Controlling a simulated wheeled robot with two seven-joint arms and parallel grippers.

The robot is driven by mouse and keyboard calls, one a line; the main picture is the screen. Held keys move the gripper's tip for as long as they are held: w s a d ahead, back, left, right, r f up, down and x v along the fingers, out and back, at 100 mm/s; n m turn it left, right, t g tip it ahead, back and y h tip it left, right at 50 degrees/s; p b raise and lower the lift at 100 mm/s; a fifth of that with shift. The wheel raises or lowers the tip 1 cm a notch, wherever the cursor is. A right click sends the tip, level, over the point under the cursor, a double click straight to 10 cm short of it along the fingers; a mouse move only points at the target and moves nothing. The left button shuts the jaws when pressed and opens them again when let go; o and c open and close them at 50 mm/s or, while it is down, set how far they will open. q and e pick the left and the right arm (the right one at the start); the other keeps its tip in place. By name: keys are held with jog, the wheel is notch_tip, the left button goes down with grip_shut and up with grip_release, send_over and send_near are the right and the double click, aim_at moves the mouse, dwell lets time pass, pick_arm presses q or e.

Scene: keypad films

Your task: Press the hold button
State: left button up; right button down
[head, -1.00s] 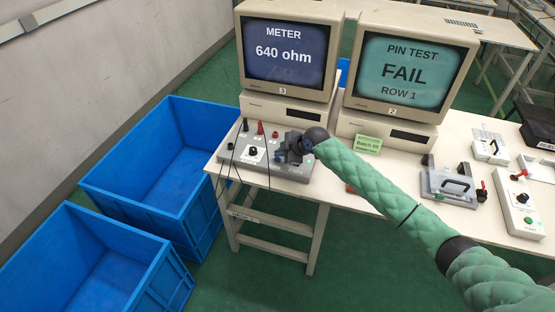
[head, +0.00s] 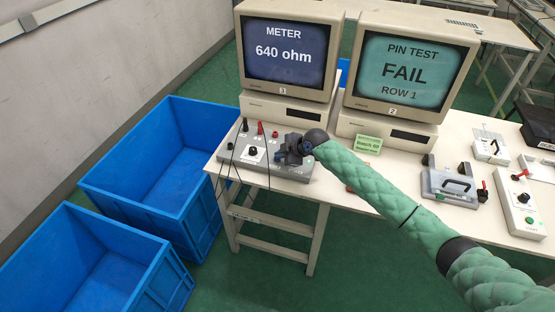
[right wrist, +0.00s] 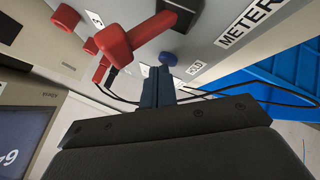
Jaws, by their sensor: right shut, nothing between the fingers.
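The grey meter box (head: 236,158) stands at the left end of the table. In the right wrist view its panel (right wrist: 215,20) carries a METER label and a blue round button (right wrist: 168,59) beside a HOLD label (right wrist: 195,68). My right gripper (head: 282,158) is over the right part of the box, shut and empty. In the right wrist view its fingertips (right wrist: 158,72) are right by the blue button; I cannot tell whether they touch it. In the head view the gripper hides the button. My left gripper is not in view.
A METER monitor (head: 287,52) reads 640 ohm; the other monitor (head: 408,70) reads PIN TEST FAIL ROW 1. Blue bins (head: 150,205) stand left of the table. A clamp fixture (head: 450,186) is on the right.

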jog(key=shift+f, duration=0.15)
dwell(0.6)
jog(key=shift+r+p, duration=0.4)
jog(key=shift+r, duration=0.4)
notch_tip(320, 180, up, 5)
jog(key=p, duration=0.2)
jog(key=shift+p, duration=0.4)
